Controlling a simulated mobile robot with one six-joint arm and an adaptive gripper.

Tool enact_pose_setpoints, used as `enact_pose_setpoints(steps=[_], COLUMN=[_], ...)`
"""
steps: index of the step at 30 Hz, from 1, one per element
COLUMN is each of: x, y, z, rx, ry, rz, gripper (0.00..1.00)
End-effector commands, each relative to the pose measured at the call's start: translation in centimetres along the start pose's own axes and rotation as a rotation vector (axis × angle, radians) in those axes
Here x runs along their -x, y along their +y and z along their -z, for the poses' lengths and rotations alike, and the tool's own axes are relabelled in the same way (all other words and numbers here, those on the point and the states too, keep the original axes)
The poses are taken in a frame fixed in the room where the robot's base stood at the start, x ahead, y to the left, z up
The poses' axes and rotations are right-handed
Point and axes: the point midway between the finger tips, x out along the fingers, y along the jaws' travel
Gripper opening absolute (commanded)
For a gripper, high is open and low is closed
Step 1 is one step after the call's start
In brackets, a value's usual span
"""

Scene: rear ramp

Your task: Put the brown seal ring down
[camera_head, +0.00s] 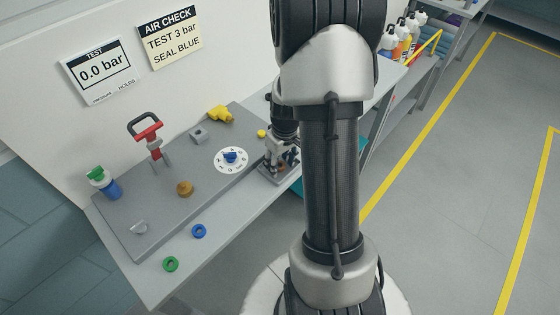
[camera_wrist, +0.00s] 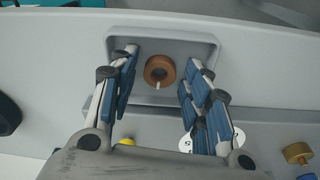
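The brown seal ring (camera_wrist: 150,68) lies in a shallow grey tray (camera_wrist: 205,47) in the wrist view, with its hole facing the camera. My gripper (camera_wrist: 161,60) is open, with one blue-padded finger on each side of the ring. Gaps show between the ring and both fingers. In the head view my gripper (camera_head: 279,160) is over the small grey tray (camera_head: 272,180) at the right of the bench panel, partly hidden by my arm. A bit of brown shows beneath it there.
A blue ring (camera_head: 199,231) and a green ring (camera_head: 170,264) lie on the bench front. The panel carries a dial (camera_head: 231,157), a brass knob (camera_head: 185,188), a red-handled clamp (camera_head: 148,133) and a yellow fitting (camera_head: 219,114). A sign (camera_head: 168,40) reads "SEAL BLUE"; the gauge (camera_head: 97,72) reads 0.0 bar.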

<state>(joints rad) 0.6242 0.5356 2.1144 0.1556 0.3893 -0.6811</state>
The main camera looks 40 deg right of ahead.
Motion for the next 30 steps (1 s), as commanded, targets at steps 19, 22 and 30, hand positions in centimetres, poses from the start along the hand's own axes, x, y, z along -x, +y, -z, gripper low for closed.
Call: enact_pose_setpoints(steps=[19,22,30], x=[4.0,6.3,11.1], y=[0.1,0.1,0.1], z=[0.2,0.2,0.1], rx=[0.0,0.0,-0.001], ry=[0.005,0.005,0.003], rz=[-0.003,-0.003,-0.002], gripper=[0.51,0.51,0.51])
